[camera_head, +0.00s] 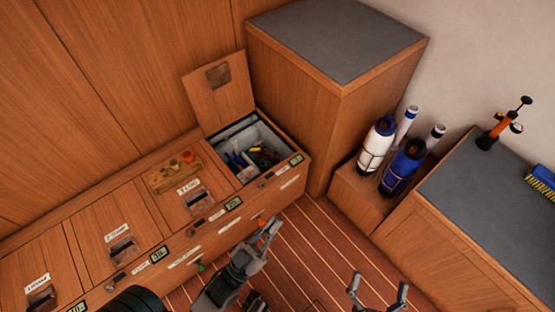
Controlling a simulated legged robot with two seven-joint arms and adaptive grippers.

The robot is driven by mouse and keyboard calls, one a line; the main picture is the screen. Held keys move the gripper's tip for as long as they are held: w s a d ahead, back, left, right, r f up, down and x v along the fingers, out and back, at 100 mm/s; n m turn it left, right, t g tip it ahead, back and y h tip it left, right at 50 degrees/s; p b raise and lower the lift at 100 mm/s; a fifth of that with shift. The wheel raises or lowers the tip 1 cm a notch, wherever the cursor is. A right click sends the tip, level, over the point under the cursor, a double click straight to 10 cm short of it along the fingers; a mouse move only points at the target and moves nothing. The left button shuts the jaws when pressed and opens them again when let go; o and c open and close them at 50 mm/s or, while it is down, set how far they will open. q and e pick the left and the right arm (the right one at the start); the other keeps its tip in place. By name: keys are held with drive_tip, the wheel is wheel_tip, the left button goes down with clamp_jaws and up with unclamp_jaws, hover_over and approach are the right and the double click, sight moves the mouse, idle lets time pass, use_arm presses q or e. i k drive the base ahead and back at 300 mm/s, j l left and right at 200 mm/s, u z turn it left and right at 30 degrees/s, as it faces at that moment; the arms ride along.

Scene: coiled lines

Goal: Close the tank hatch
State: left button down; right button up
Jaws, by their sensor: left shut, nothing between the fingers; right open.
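The raised hatch (205,103) is a square wooden lid with a dark recessed handle. It stands open, leaning back against the wooden wall at the far end of the bench. Below it, the open compartment (226,133) has pale walls and holds several small blue, yellow and dark items. My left gripper (270,226) is shut and empty, in front of the bench and nearer than the compartment. My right gripper (379,284) is open and empty over the floor at the bottom of the view, well away from the hatch.
Other bench lids (113,222) are closed, with labels and recessed handles. A wooden block with knobs (173,171) rests beside the opening. A tall grey-topped cabinet (340,38) stands right of the hatch. White and blue fenders (375,146) and a grey-topped counter (480,195) are at right. Striped floor is clear.

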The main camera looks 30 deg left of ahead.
sight(220, 92)
drive_tip(key=u, duration=2.1)
drive_tip(key=i+l+u, duration=0.2)
drive_tip(key=i+u, duration=0.15)
drive_tip(key=i+l+u, duration=0.4)
drive_tip(key=k+j, duration=0.1)
